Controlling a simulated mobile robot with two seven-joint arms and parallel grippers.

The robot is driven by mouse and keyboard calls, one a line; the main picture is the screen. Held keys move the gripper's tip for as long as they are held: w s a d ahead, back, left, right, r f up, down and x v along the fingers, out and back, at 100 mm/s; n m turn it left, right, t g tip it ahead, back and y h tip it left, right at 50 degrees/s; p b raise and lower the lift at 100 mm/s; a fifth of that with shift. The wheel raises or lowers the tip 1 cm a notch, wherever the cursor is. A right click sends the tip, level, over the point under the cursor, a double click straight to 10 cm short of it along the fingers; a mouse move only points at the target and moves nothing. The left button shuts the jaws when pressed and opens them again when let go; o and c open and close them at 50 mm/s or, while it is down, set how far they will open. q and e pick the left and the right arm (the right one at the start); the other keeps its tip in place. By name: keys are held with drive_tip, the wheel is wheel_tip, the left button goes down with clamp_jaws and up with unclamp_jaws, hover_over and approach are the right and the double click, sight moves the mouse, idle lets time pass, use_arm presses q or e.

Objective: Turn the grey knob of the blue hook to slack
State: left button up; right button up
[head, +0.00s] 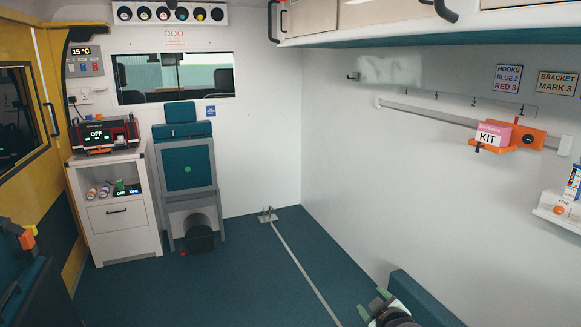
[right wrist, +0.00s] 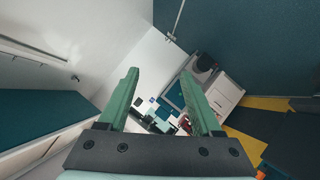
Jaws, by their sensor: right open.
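I cannot make out a blue hook or its grey knob in either view. A wall rail (head: 430,112) runs along the right wall below marks 1, 2 and 3. An orange bracket (head: 527,138) on its right part holds a pink box marked KIT (head: 494,134). A sign (head: 508,78) above reads HOOKS BLUE 2, RED 3. My right gripper (head: 372,303) is at the bottom of the head view, low and well away from the rail. In the right wrist view its green fingers (right wrist: 165,95) are apart with nothing between them. My left gripper is not in view.
A small dark hook (head: 353,76) is on the wall left of the rail. Overhead cabinets (head: 400,20) hang at the top right. A teal bench (head: 425,300) stands by the right wall. A white cabinet (head: 122,215) and seat (head: 187,170) are at the back. The middle floor is clear.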

drive_tip(key=s+a+f+m+g+y, duration=0.1)
drive_tip(key=s+f+m+g, duration=0.15)
drive_tip(key=s+f, duration=1.25)
drive_tip(key=s+f+m, duration=0.2)
drive_tip(key=s, duration=0.8)
drive_tip(key=s+a+f+m+y, duration=0.1)
drive_tip(key=s+f+m, duration=0.1)
drive_tip(key=s, duration=0.7)
drive_tip(key=shift+s+a+f, duration=0.25)
drive_tip(key=shift+s+f, duration=0.1)
drive_tip(key=shift+f, duration=0.3)
